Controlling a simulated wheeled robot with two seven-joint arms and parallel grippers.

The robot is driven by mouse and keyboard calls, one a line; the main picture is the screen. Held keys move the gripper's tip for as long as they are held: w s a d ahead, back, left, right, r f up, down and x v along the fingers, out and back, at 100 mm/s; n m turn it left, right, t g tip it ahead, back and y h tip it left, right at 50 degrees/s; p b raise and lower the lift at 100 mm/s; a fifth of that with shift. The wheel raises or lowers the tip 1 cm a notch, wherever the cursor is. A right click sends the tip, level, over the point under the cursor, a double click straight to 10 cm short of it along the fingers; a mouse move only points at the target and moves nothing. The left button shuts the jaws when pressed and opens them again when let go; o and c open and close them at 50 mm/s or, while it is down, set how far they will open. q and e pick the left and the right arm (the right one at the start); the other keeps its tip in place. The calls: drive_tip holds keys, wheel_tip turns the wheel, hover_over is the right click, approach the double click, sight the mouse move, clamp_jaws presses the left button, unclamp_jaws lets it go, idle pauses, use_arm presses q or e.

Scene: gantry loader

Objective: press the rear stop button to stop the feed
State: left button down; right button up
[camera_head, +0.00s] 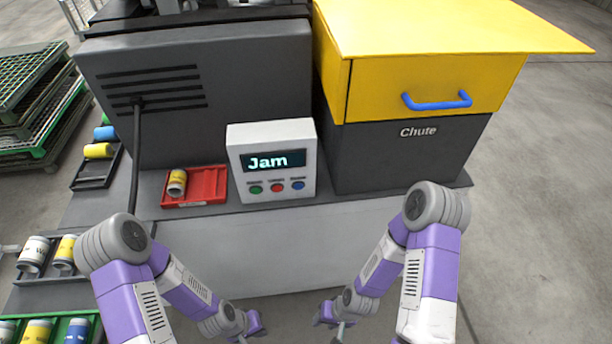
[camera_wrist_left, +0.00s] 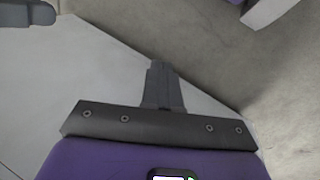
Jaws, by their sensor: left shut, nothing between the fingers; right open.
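A white control box (camera_head: 236,161) stands on the machine's ledge, its screen (camera_head: 272,161) reading "Jam". Below the screen are a green button (camera_head: 255,189), a red button (camera_head: 277,187) and a blue button (camera_head: 298,185); their labels are too small to read. No button marked as a rear stop can be made out. My left gripper (camera_head: 243,338) is low at the bottom edge of the head view, below the box and apart from it. In the left wrist view (camera_wrist_left: 157,68) its fingers are together and empty. My right gripper (camera_head: 340,330) is also low, open, partly cut off.
A red tray (camera_head: 222,190) with a yellow-labelled can (camera_head: 177,183) lies left of the box. A grey housing (camera_head: 230,75) stands behind. A yellow lid (camera_head: 440,70) with a blue handle (camera_head: 437,105) tops the dark chute (camera_head: 400,160) at right. Racks with cans are at left.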

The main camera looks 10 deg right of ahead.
use_arm(q)
drive_tip(key=shift+s, duration=0.1)
drive_tip(key=w+d+r+m+t+h+b, duration=0.1)
drive_tip(key=w+d+r+m+t+b, duration=0.15)
drive_tip(key=w+r+t+b, duration=0.7)
drive_tip(key=w+d+r+m+h, duration=0.1)
drive_tip(key=w+d+r+h, duration=0.1)
drive_tip(key=r, duration=0.6)
drive_tip(key=w+d+r+m+h, duration=0.2)
drive_tip(key=w+d+r, duration=0.2)
drive_tip(key=r, duration=0.4)
drive_tip(key=shift+w+r+t+h, duration=0.3)
drive_tip(key=shift+w+t+h, duration=0.1)
drive_tip(key=shift+w, duration=0.4)
drive_tip(key=shift+d, duration=0.1)
